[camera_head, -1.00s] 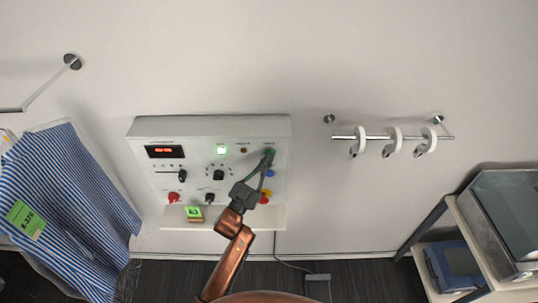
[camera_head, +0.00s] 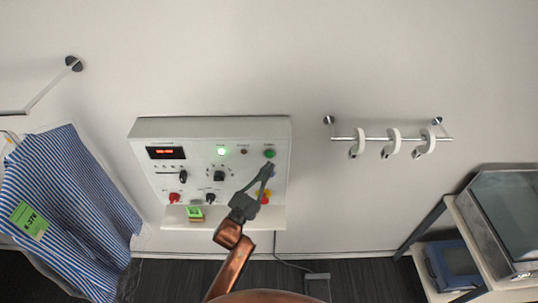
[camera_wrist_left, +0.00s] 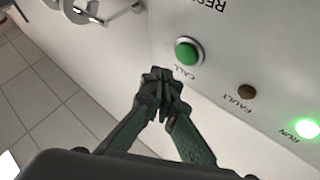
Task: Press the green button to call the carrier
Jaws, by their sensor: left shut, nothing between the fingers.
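The green button (camera_head: 269,153) is at the upper right of the white control panel (camera_head: 210,130) on the wall. In the left wrist view the green button (camera_wrist_left: 188,52) is round, in a pale ring, with the label CALL beside it. My left gripper (camera_head: 269,168) is shut and empty. Its tips are just below the button in the head view, apart from it. In the left wrist view the closed fingertips (camera_wrist_left: 160,76) show close to the button, without covering it. My right gripper is not in view.
A lit green RUN lamp (camera_head: 221,152) and a dark FAULT lamp (camera_head: 244,151) sit left of the button. A striped garment (camera_head: 70,205) hangs left. A rail with white rings (camera_head: 393,140) is right.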

